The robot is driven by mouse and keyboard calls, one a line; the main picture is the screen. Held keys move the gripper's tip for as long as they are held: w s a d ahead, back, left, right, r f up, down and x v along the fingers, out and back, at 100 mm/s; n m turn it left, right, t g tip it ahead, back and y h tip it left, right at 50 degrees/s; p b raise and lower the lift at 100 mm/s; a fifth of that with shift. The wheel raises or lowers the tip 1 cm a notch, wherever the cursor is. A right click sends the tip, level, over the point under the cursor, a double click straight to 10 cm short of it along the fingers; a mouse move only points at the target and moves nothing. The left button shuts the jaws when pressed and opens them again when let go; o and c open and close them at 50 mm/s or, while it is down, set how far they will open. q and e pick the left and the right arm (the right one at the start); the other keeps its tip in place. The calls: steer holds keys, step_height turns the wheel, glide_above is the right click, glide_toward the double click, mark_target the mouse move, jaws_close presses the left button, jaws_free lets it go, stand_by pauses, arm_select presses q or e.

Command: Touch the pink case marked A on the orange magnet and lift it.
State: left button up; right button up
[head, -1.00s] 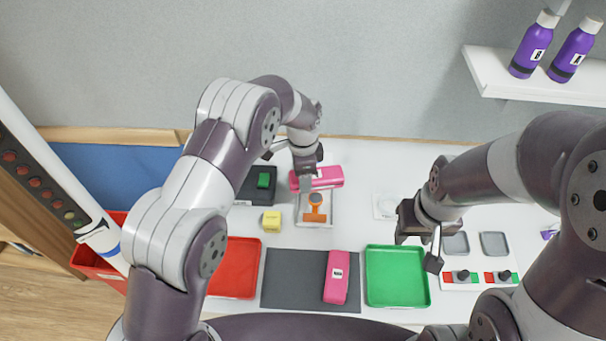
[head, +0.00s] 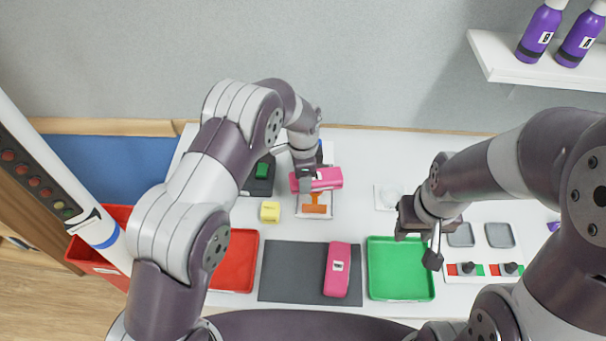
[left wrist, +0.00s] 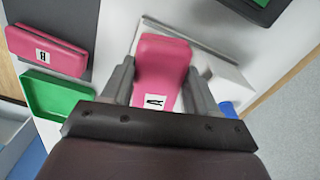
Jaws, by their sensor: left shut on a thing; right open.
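The pink case marked A (head: 328,181) is held between the two fingers of my left gripper (head: 305,180). In the left wrist view the case (left wrist: 161,62) sits between both fingers with its A label facing the camera. The orange magnet (head: 315,209) stands on a pale plate just in front of the case in the head view. The case and fingers hide its upper part, and I cannot tell whether the case touches it. My right gripper (head: 425,243) is open and empty, above the back of the green tray.
The red tray (head: 236,262), green tray (head: 400,285), yellow block (head: 270,212) and black box with a green top (head: 262,178) are nearby.

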arm_select(q)
steer(key=shift+f+b, duration=0.55)
steer(key=shift+f, duration=0.15)
stand_by(0.6)
steer(key=shift+r+p, duration=0.3)
steer(key=shift+r, duration=0.1)
steer(key=shift+r, duration=0.35)
steer(key=shift+r+p, duration=0.55)
stand_by(1.1)
steer(key=shift+r+p, duration=2.1)
steer(key=shift+r, duration=1.1)
